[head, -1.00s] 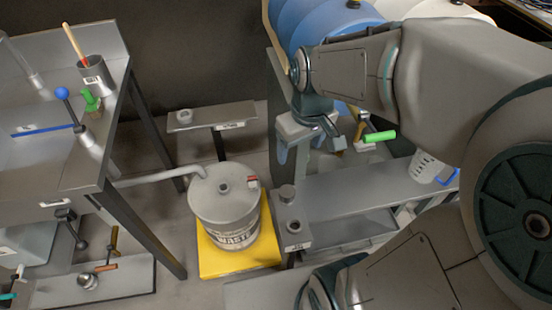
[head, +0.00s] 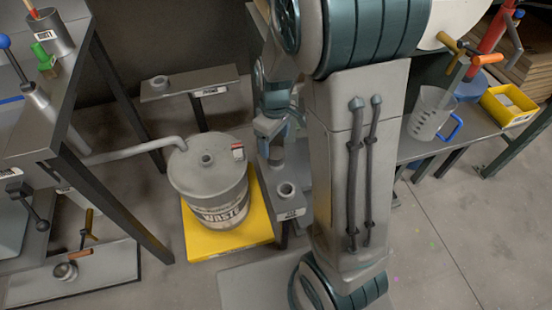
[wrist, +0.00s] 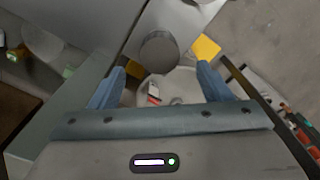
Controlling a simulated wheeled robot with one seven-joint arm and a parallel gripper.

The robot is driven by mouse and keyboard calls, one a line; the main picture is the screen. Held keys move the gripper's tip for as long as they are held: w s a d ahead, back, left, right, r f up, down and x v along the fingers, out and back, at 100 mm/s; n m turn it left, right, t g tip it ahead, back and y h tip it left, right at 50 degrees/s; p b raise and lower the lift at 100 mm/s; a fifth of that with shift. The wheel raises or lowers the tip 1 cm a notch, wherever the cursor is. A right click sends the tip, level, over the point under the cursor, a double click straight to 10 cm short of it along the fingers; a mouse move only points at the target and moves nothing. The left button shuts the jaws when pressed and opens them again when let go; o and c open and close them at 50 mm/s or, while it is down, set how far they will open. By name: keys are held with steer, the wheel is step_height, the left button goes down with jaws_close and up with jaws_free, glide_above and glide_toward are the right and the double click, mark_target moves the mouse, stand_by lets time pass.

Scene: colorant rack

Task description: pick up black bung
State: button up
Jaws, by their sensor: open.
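The black bung, a short dark grey cylinder, shows in the wrist view (wrist: 160,50) as a round top on a grey surface, beyond my fingertips and between their lines. In the head view, a dark shape below my gripper (head: 275,130) appears to be the bung (head: 276,160), largely hidden by the gripper and arm. In the wrist view my gripper (wrist: 160,82) has its two blue fingers wide apart with nothing between them. I cannot tell the height gap to the bung.
A grey stand with a ringed hole (head: 286,191) is in front of the bung. The waste drum (head: 208,180) stands on a yellow base (head: 228,240) to the left. A small shelf (head: 190,88) is behind it. A jug (head: 430,113) stands on the right bench.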

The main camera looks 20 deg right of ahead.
mark_target(275, 152)
step_height(275, 152, down, 6)
steer(key=shift+f+b, duration=0.25)
steer(key=shift+b, duration=0.6)
steer(key=shift+c, duration=0.3)
steer(key=c, duration=1)
